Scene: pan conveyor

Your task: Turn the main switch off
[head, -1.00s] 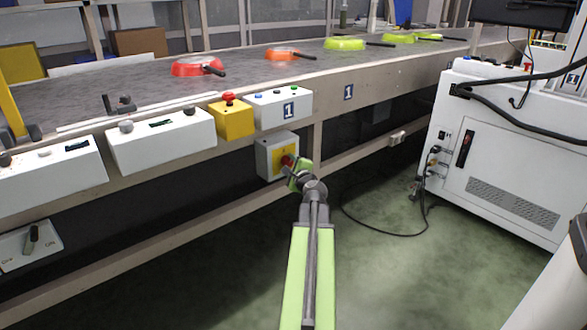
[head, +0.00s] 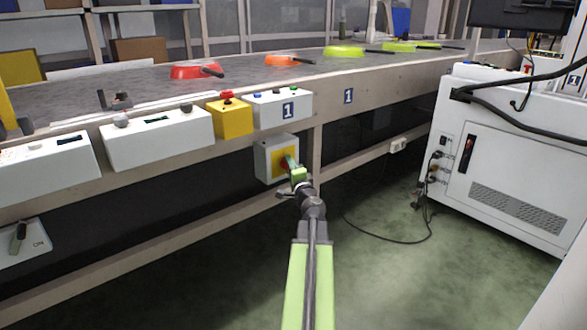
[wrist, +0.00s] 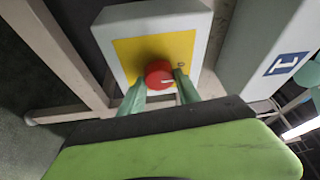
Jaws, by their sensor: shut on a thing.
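The main switch is a red rotary knob (wrist: 159,74) on a yellow plate (wrist: 128,50) of a grey box (head: 264,162) under the conveyor's front edge. In the wrist view the knob sits between the two green fingers of my gripper (wrist: 160,88), with a white mark near its lower right edge. A small mark shows on the plate near the right fingertip. In the head view my gripper (head: 292,166) is at the plate, shut on the knob and hiding most of it.
Above are a yellow box with a red button (head: 229,116) and white control boxes (head: 160,136). Pans, such as a red one (head: 192,72), stand on the conveyor (head: 130,82). A white cabinet (head: 510,165) stands right, with a cable on the green floor.

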